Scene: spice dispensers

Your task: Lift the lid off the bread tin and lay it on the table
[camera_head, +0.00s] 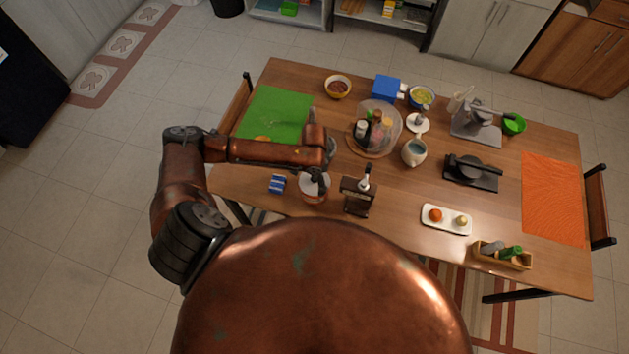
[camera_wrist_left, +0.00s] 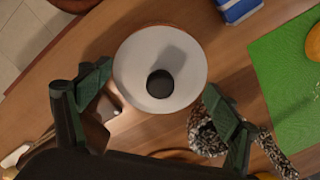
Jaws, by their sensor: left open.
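The bread tin (camera_head: 312,201) is a round container near the table's front left edge, with a white lid (camera_head: 306,186) on top. In the left wrist view the lid (camera_wrist_left: 134,70) is a white disc with a black round knob (camera_wrist_left: 160,84) in its middle; a thin reddish edge of the tin shows around it. My left gripper (camera_wrist_left: 152,104) is open and empty above the lid, its two dark green fingers spread on either side; the knob lies between them, a little ahead. In the head view my left arm partly covers this gripper (camera_head: 318,178). My right gripper is not in view.
A blue box (camera_head: 277,184) lies left of the tin; a dark dispenser (camera_head: 358,195) stands to its right. A green mat (camera_head: 275,112) lies behind. A speckled grey thing (camera_wrist_left: 208,132) is near one finger. Table between dispenser and white tray (camera_head: 446,219) is clear.

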